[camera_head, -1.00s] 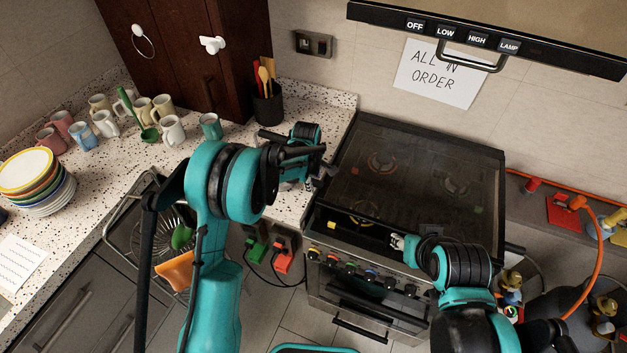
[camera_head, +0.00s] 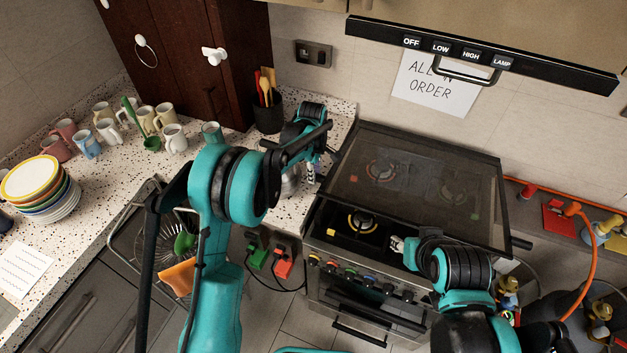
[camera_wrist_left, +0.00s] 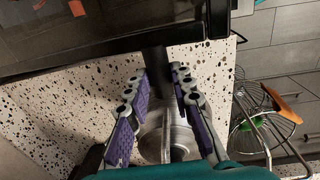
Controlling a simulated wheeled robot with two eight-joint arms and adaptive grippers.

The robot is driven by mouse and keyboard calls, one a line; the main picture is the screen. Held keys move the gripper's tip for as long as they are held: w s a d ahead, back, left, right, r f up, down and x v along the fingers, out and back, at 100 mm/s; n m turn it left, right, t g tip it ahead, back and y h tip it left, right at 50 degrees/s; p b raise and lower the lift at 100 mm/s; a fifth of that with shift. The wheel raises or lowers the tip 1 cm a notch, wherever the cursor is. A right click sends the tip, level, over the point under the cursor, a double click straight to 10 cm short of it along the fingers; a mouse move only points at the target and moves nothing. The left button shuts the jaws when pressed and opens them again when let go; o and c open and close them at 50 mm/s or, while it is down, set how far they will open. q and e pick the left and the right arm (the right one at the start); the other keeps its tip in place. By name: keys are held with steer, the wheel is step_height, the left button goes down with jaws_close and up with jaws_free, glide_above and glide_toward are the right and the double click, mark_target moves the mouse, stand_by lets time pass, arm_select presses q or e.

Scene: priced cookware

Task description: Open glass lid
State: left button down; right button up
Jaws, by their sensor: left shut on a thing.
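The dark glass lid (camera_head: 415,180) covers the back of the stove (camera_head: 365,300) and is tilted up, its front edge raised. A front burner (camera_head: 362,222) shows uncovered below that edge. My left gripper (camera_head: 312,170) is at the lid's left front corner. In the left wrist view my left gripper (camera_wrist_left: 157,76) has its purple-padded fingers closed around a black bar handle (camera_wrist_left: 154,60) at the side of the lid (camera_wrist_left: 60,35). My right gripper (camera_head: 403,246) is low at the stove's front edge beside the open gap; its jaws are too small to read.
Mugs (camera_head: 165,115) and stacked plates (camera_head: 40,190) stand on the speckled counter (camera_head: 110,190) at left. A utensil holder (camera_head: 268,118) stands behind my left arm. The range hood (camera_head: 580,75) hangs above the stove. An orange hose (camera_head: 590,260) runs at right.

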arm_select(q)
steer(key=w+d+r+p, duration=0.1)
steer(key=w+r+p, duration=0.2)
steer(key=r, duration=0.5)
steer(key=w+d+r+p, duration=0.1)
steer(key=w+r+p, duration=0.2)
steer(key=r, duration=0.4)
steer(key=shift+w+d+r+p, duration=0.15)
steer(key=shift+w+r+p, duration=0.15)
steer(key=shift+w+r, duration=0.15)
steer(key=shift+f, duration=0.1)
steer(key=c, duration=1.7)
jaws_free()
steer(key=o, duration=0.4)
steer(key=shift+w+f, duration=0.1)
steer(key=shift+s+r, duration=0.2)
steer(key=shift+r, duration=3.6)
